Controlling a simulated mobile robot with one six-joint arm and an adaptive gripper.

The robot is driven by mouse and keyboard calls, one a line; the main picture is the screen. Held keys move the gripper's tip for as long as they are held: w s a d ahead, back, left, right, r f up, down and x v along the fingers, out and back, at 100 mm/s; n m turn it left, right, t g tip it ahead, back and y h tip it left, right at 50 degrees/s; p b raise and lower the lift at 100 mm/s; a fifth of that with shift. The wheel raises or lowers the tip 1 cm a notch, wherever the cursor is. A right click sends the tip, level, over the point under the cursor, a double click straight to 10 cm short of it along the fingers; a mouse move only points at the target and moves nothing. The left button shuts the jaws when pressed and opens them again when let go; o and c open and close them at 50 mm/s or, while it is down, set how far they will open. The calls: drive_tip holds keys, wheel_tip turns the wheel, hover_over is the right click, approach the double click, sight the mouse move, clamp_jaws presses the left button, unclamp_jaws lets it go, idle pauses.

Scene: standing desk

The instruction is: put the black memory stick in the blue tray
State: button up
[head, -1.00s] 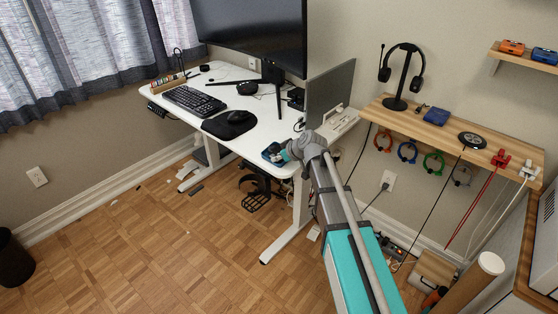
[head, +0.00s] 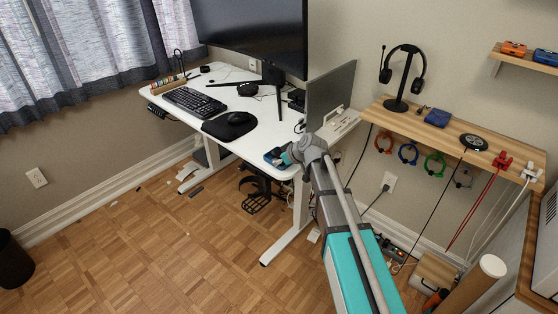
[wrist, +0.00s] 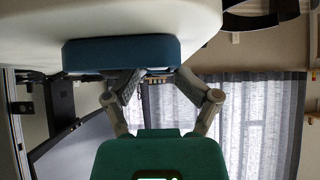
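The blue tray (head: 272,154) sits at the near right corner of the white desk. In the wrist view, which appears upside down, the tray (wrist: 110,53) shows as a blue block against the desktop. My gripper (head: 285,158) is at the tray and hides part of it. In the wrist view my gripper's (wrist: 159,78) two grey fingers are apart, with their tips close against the tray's edge. I see no object held between them. I cannot make out the black memory stick in any view; it may be hidden by the tray or my gripper.
A wooden shelf (head: 440,130) at right holds a headset stand, a blue item (head: 437,117) and a black disc (head: 473,142).

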drive_tip(key=shift+d+r, duration=0.1)
drive_tip(key=shift+p+v, duration=0.75)
drive_tip(key=p+v, duration=0.6)
drive_tip(key=v, duration=0.4)
drive_tip(key=shift+p, duration=0.35)
drive_tip(key=shift+r, duration=0.1)
drive_tip(key=s+d+f+m+g+h, duration=0.3)
drive_tip(key=s+d+m, duration=0.2)
drive_tip(key=s, duration=0.5)
drive_tip(key=s+d+f+m+g+h, duration=0.2)
drive_tip(key=s+d+f+m+h, duration=0.1)
drive_tip(key=s+d, duration=0.6)
drive_tip(key=shift+s+d+m+g+h, duration=0.4)
drive_tip(key=shift+d+m+h, duration=0.3)
drive_tip(key=shift+m, duration=0.5)
drive_tip(key=shift+s, duration=0.15)
